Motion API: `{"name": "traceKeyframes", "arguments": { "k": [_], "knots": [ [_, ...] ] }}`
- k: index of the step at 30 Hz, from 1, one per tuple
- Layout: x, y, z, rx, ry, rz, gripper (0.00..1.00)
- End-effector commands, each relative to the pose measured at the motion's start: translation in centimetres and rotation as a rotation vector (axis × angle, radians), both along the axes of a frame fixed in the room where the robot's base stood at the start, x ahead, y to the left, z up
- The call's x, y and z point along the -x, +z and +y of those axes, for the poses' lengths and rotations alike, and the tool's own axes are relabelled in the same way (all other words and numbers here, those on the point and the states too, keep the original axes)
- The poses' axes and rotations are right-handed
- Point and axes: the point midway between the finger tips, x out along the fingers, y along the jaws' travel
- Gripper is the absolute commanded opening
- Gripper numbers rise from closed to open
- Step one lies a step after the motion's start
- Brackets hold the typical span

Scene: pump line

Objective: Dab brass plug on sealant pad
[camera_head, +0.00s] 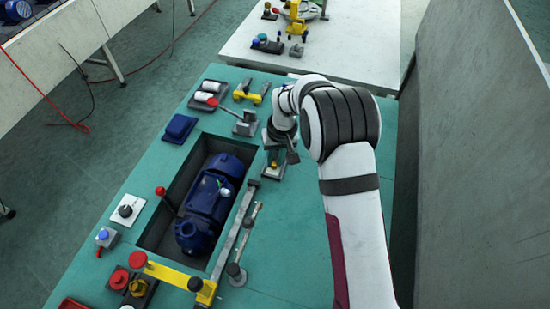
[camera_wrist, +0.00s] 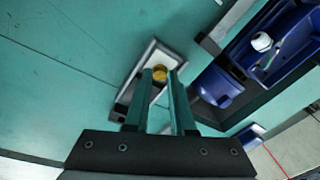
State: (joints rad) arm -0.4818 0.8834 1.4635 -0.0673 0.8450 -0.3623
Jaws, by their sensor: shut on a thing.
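My gripper (camera_wrist: 160,85) points down with its two fingers closed around the brass plug (camera_wrist: 160,73). The plug shows as a small round gold piece between the fingertips in the wrist view. Behind it lies the sealant pad, a pale rectangle in a dark-edged tray (camera_wrist: 134,84). The plug appears over the pad; I cannot tell whether they touch. In the head view my gripper (camera_head: 281,150) is above the same tray (camera_head: 272,172), right of the pump recess. My wrist and fingers hide much of the plug there.
A blue pump (camera_head: 207,205) sits in a recess in the green bench. A lever with a red knob (camera_head: 228,113) stands just left of my gripper. A yellow bracket (camera_head: 252,92) lies behind, and another yellow arm (camera_head: 175,275) at the front. Bare bench (camera_head: 285,240) lies to the right.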

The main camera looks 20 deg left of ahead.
Motion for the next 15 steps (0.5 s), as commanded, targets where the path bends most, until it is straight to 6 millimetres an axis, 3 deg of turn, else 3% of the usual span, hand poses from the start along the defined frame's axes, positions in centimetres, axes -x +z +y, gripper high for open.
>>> {"name": "traceKeyframes", "arguments": {
  "k": [9, 15],
  "knots": [
    [0.1, -0.1, -0.1, 0.001, 0.0, 0.003, 0.0],
    [0.0, 1.9, 0.0, 0.0, 0.0, 0.001, 0.0]
  ]
}}
